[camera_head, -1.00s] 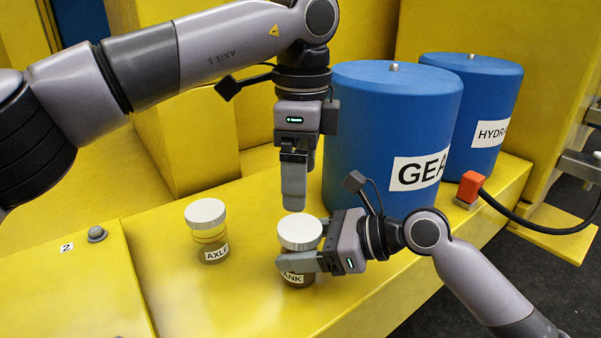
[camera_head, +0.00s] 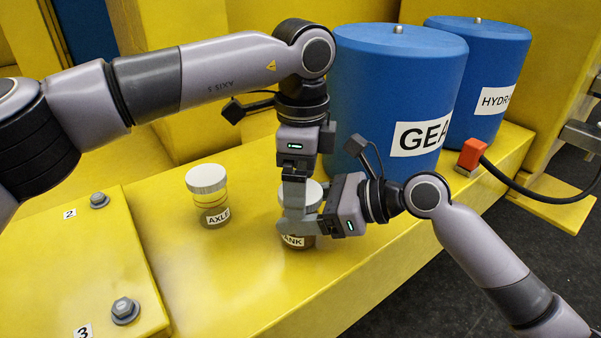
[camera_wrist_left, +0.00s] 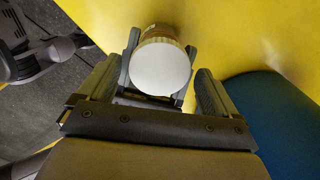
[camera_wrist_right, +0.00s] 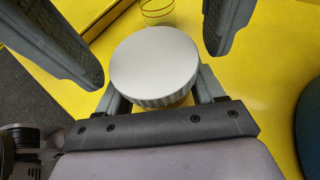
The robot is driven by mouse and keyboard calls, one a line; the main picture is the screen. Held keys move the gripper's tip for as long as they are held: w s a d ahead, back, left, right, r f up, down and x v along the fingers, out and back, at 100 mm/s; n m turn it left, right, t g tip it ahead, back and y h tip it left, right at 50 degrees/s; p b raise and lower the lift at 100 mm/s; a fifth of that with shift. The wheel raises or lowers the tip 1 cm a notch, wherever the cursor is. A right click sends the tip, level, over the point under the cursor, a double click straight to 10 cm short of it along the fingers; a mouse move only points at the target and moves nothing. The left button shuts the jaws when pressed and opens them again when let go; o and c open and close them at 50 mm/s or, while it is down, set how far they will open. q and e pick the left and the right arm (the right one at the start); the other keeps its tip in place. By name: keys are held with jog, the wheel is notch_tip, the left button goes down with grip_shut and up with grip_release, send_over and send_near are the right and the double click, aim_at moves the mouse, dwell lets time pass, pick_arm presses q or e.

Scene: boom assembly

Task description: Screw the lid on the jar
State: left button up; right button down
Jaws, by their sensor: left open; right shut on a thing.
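A clear jar labelled with letters ending in "ANK" (camera_head: 294,241) stands upright on the yellow deck with a white ribbed lid (camera_head: 314,194) on its top. Whether the lid is tight cannot be told. My right gripper (camera_head: 300,227) is shut on the jar's body, below the lid. My left gripper (camera_head: 296,222) points straight down over the jar. Its open fingers (camera_wrist_left: 158,68) are on either side of the lid, with gaps, and partly hide it in the head view. The right wrist view also shows the lid (camera_wrist_right: 155,65) between the left fingers.
A second lidded jar labelled "AXLE" (camera_head: 208,197) stands to the left. Large blue cylinders (camera_head: 400,85) (camera_head: 488,75) stand close behind on the right. A red connector (camera_head: 471,157) with a black cable is farther right. Bolts (camera_head: 124,310) sit on the left panel. The deck between the jars is clear.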

pick_arm(q)
jog(key=shift+c, duration=0.3)
jog(key=c, duration=1)
jog(key=shift+c, duration=0.2)
jog(key=m, duration=0.3)
jog(key=o, duration=1.2)
jog(key=shift+c, duration=0.2)
